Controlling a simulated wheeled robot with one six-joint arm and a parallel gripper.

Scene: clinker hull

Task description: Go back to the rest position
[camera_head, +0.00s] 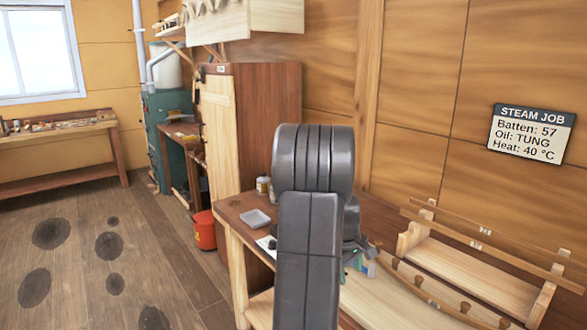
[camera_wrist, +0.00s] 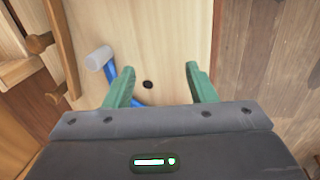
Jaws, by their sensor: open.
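My gripper (camera_wrist: 160,88) shows in the wrist view with its two green fingers spread apart and nothing between the fingertips. Below it is a pale wooden surface with a small dark hole. A blue-handled tool with a whitish head (camera_wrist: 99,58) lies on that surface, left of the fingers and partly hidden behind the left finger. In the head view my grey arm stands in the middle and hides part of the workbench (camera_head: 232,208). Only a bit of green of the gripper shows there, right of the arm.
A wooden rack (camera_head: 470,280) with pegs stands on the bench's right side. A grey tray (camera_head: 255,219) and small bottles (camera_head: 263,185) sit at its left. A red bucket (camera_head: 204,230) stands on the floor beside the bench. The stained floor at left is open. A sign (camera_head: 530,133) hangs on the wall.

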